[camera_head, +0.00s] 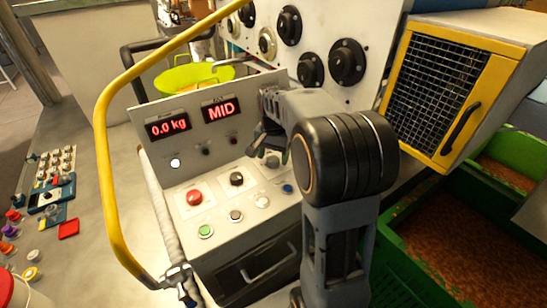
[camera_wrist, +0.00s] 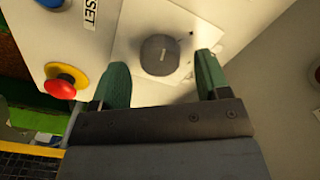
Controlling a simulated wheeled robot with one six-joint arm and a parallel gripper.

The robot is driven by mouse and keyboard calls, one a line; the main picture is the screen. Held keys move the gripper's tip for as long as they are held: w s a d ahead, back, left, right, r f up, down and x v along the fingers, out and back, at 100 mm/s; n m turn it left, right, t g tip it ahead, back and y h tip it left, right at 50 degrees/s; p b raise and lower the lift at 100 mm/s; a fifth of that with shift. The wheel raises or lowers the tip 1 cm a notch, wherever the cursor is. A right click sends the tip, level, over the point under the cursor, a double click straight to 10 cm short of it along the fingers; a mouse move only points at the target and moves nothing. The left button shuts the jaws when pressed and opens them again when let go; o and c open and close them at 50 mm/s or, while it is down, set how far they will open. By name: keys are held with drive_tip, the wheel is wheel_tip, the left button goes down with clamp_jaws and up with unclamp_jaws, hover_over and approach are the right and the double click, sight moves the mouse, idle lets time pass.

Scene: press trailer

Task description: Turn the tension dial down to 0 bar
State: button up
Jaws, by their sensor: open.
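A dark grey round dial (camera_wrist: 160,55) sits on a pale plate in the wrist view, with a small mark near its right edge. I cannot read a scale or a bar value there. My gripper (camera_wrist: 164,78) is open, its two green fingertips apart on either side of the dial's lower part in the picture. No contact with the dial shows. In the head view my gripper (camera_head: 264,140) is above the sloped console (camera_head: 222,222), partly hidden by my arm. I cannot match the dial to one knob in the head view.
A red button on a yellow base (camera_wrist: 62,85) stands left of the dial in the wrist view, near a label ending "SET". In the head view, several black knobs (camera_head: 347,62) line the upright panel. A yellow rail (camera_head: 103,150) and a mesh-front yellow cabinet (camera_head: 440,85) flank the console.

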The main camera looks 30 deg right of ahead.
drive_tip(key=shift+f, duration=0.75)
drive_tip(key=c, duration=0.9)
drive_tip(key=shift+n, duration=0.3)
